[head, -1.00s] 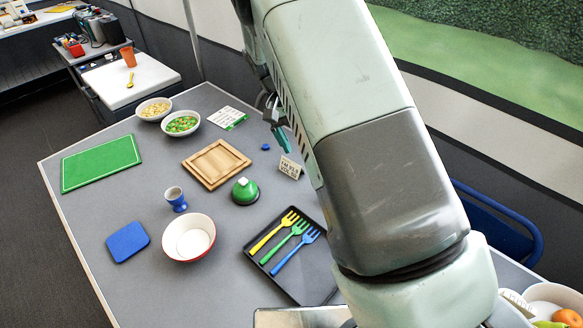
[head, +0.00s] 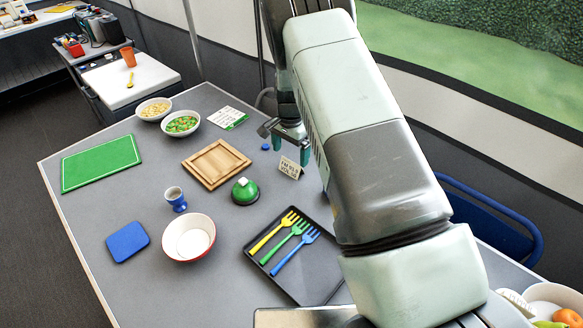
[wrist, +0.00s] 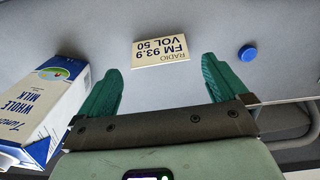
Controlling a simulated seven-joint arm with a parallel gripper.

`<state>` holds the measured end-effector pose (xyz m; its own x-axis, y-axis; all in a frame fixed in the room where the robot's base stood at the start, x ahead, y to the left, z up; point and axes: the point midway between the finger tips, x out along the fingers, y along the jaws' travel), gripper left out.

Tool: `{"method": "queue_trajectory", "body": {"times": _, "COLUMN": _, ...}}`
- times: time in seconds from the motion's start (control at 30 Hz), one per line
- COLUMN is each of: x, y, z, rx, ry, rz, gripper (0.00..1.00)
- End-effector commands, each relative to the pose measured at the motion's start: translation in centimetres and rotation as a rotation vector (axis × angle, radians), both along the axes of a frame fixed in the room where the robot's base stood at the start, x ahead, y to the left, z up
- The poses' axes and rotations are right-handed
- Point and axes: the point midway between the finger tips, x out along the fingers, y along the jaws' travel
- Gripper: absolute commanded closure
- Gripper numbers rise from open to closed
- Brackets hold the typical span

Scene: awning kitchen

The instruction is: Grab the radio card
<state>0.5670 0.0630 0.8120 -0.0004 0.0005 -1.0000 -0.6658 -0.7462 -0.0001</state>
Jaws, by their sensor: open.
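The radio card (head: 291,168) is a small cream card standing like a tent on the grey table, right of the green bell-shaped object. In the wrist view the card (wrist: 160,51) reads "RADIO FM 93.9 VOL 50" upside down and lies ahead of my fingertips, between their lines. My gripper (head: 290,144) is just behind the card in the head view, with its teal fingers pointing down. In the wrist view my gripper (wrist: 158,75) is open and empty, its two fingers spread wider than the card. I see no contact with the card.
A milk carton (wrist: 42,105) stands close beside the left finger in the wrist view. A blue cap (wrist: 247,53) lies to the right. The green bell-shaped object (head: 245,192), wooden board (head: 216,163) and black tray of forks (head: 318,285) are near the card.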

Motion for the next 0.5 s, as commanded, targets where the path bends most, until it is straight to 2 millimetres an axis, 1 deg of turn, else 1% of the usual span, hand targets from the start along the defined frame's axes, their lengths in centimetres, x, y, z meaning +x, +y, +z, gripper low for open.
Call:
{"method": "queue_trajectory", "body": {"times": 0.17, "x": 0.0, "y": -0.1, "z": -1.4, "rx": 0.0, "ry": 0.001, "rz": 0.0, "gripper": 0.0}}
{"method": "queue_trajectory", "body": {"times": 0.4, "x": 0.2, "y": -0.4, "z": -4.9, "rx": 0.0, "ry": 0.0, "rz": -0.001, "gripper": 0.0}}
{"method": "queue_trajectory", "body": {"times": 0.5, "x": 0.2, "y": -0.4, "z": -5.7, "rx": -0.001, "ry": 0.001, "rz": -0.001, "gripper": 0.0}}
